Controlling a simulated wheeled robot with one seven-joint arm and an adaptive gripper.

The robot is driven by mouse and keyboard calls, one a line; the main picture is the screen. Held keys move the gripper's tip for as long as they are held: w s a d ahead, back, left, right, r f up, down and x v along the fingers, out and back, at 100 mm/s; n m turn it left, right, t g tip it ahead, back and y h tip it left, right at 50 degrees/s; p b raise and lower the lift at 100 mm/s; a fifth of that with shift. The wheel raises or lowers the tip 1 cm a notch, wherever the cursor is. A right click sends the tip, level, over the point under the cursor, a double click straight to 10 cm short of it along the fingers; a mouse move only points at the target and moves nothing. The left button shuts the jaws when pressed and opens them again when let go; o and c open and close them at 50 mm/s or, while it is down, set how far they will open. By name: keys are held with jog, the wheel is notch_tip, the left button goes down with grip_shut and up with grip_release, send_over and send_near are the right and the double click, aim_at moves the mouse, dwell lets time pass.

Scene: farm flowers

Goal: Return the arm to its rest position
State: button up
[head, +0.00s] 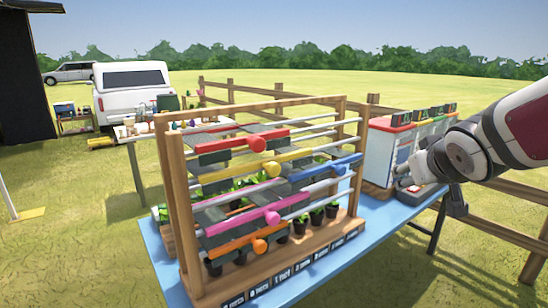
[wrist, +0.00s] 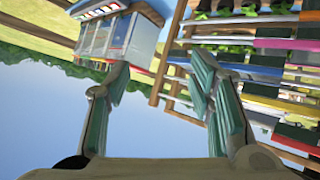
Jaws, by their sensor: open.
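My arm (head: 500,135) reaches in from the right side of the head view, in front of the wooden fence. My gripper (head: 452,205) hangs at its end, near the right end of the blue table and beside the white box; its fingers are small and partly hidden there. In the wrist view my gripper (wrist: 160,85) shows two green-padded fingers spread wide apart, with nothing between them.
A wooden rack (head: 168,200) with coloured sliding bars and potted plants stands on the blue table (head: 300,290). A white box (head: 385,150) with small screens on top stands behind it at right. A wooden fence (head: 500,232) runs behind my arm. Open grass lies beyond.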

jog(key=s+a+f+g+y, duration=0.1)
jog(key=s+a+g, duration=0.1)
jog(key=s, duration=0.7)
jog(key=s+a+f+g+y+p, duration=0.1)
jog(key=s+a, duration=0.3)
jog(key=s, duration=0.6)
jog(key=s+a+f+m+g+p, duration=0.1)
jog(key=s+a+f+g, duration=0.1)
jog(key=s, duration=0.8)
jog(key=shift+a+f+g+y, duration=0.4)
jog(key=shift+a+g, duration=0.35)
jog(key=shift+g, duration=0.25)
